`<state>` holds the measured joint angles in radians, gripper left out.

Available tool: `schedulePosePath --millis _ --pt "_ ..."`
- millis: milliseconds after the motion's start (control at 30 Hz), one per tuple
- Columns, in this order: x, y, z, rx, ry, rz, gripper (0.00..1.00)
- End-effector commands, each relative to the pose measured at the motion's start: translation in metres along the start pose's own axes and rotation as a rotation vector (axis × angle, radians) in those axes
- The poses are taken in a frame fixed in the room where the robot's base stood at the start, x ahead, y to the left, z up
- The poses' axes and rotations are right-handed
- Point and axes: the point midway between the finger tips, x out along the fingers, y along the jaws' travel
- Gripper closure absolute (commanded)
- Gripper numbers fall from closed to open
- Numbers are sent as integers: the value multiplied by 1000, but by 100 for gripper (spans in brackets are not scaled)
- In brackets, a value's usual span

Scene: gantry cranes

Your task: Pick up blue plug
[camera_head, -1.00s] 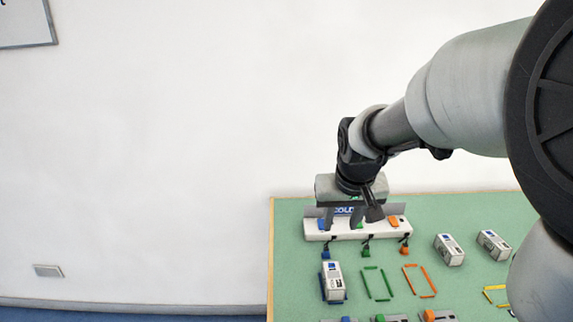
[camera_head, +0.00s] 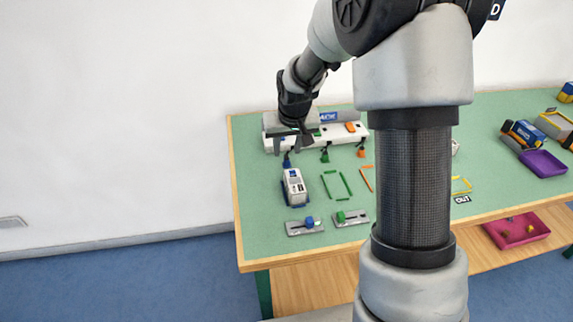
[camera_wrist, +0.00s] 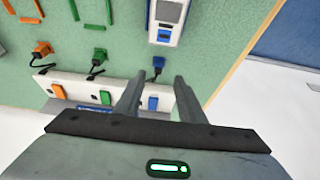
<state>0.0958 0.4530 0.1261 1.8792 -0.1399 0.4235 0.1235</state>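The blue plug (camera_head: 287,162) sits on the green table in front of the left end of the white socket strip (camera_head: 345,132). In the wrist view the blue plug (camera_wrist: 158,62) has a dark cable and lies just beyond the fingertips, near a white device's blue end. My gripper (camera_head: 292,147) hangs over the strip's left end. In the wrist view my gripper (camera_wrist: 159,80) is open and empty, its fingers on either side of the plug's line. A blue switch (camera_wrist: 153,103) on the strip shows between the fingers.
A white device (camera_head: 294,187) stands just in front of the blue plug. The green plug (camera_head: 325,155) and orange plug (camera_head: 361,151) lie to the right. The table's left edge (camera_head: 234,190) is close by. My arm hides part of the table.

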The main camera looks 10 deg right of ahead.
Motion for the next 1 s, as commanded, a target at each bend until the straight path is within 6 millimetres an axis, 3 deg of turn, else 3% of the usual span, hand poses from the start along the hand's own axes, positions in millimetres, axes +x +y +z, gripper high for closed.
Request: schedulePosePath --millis 167,500,733,767,967,1000 --pt "9 0 0 0 0 0 64" --pt "54 4 0 -1 0 0 64" --pt "55 4 0 -1 1 0 64" --pt "55 4 0 -1 1 0 66" --pt "55 4 0 0 1 0 100" --pt "55 4 0 0 1 0 100"
